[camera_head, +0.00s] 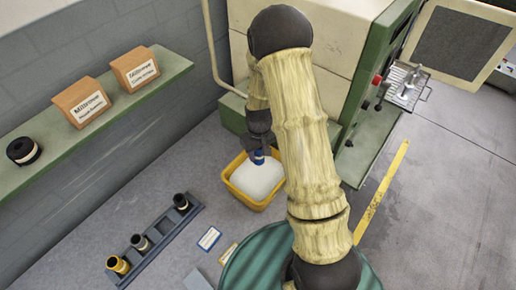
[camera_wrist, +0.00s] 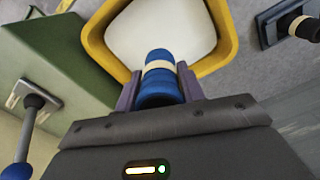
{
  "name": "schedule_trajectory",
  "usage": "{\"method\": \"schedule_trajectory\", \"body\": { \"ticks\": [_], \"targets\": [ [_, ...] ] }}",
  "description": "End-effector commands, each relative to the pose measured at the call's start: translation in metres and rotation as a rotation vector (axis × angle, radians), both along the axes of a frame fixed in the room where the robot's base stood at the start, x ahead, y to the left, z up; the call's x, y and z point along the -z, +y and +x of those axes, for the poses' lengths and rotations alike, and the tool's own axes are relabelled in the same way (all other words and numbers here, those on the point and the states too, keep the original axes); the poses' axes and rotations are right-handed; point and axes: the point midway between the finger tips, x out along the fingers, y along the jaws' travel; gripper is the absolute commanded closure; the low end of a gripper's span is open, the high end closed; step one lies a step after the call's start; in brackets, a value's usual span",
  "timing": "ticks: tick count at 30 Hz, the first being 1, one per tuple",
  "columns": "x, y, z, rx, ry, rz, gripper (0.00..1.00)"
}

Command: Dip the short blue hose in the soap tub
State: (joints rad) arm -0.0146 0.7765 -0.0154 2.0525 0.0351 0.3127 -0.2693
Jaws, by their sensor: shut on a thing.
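My gripper (camera_wrist: 159,92) is shut on the short blue hose (camera_wrist: 158,90), a blue piece with a cream band, in the wrist view. In the head view the blue hose (camera_head: 259,157) shows small below my gripper (camera_head: 260,150), over the soap tub. The soap tub (camera_head: 235,187) is yellow with white contents and stands on the floor. In the wrist view the tub's yellow rim (camera_wrist: 95,42) lies just beyond the hose. The hose's far end overlaps the white contents in view; I cannot tell whether it touches them.
A green shelf (camera_head: 100,120) holds two boxes and a black roll. A green and cream machine (camera_head: 365,140) stands behind the tub. Small cards (camera_head: 209,238) lie near the rack.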

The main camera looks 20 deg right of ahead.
Motion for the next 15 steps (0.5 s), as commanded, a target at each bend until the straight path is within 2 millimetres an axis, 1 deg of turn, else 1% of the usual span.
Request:
{"method": "schedule_trajectory", "body": {
  "ticks": [4,8,15],
  "targets": [
    [0.0,0.002,0.0,-0.003,0.0,0.0,0.9],
    [0.005,0.0,0.0,-0.001,0.0,0.0,0.9],
    [0.025,-0.002,0.0,0.004,0.001,0.0,0.9]
  ]
}}
